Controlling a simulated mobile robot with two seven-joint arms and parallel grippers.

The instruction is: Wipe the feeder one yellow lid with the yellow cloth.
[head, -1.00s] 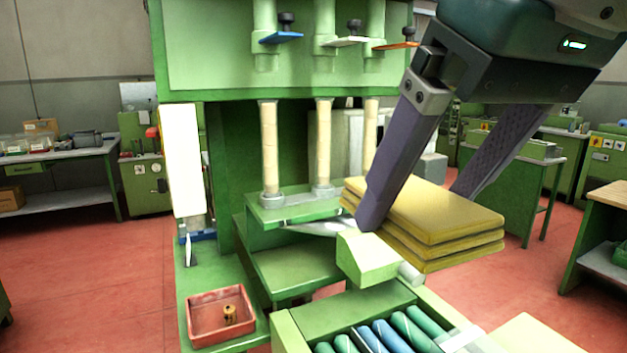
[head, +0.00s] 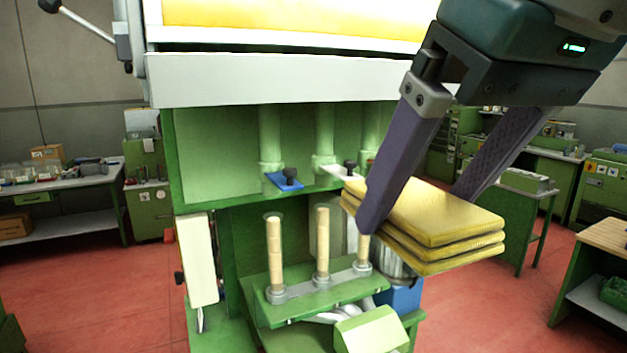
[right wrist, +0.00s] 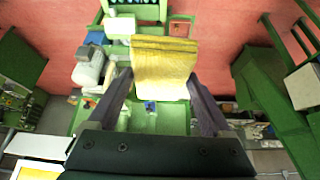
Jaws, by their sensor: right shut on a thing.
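The yellow cloth (head: 445,218) is a thick folded stack of layers. My right gripper (head: 418,202) is shut on it, a finger on either side, and holds it in the air in front of the green machine. In the right wrist view the cloth (right wrist: 165,78) lies between the two fingers (right wrist: 160,95). A broad yellow surface (head: 290,16) on top of the machine, above a white edge, looks like the yellow lid; its upper part is cut off by the frame. The cloth is well below it and apart. My left gripper is not in view.
Blue (head: 284,182) and white (head: 345,170) tabs with black knobs sit under the machine's top, above upright cork columns (head: 322,243). A black-knobbed lever (head: 92,30) sticks out at upper left. A workbench (head: 65,180) stands left, with red floor between.

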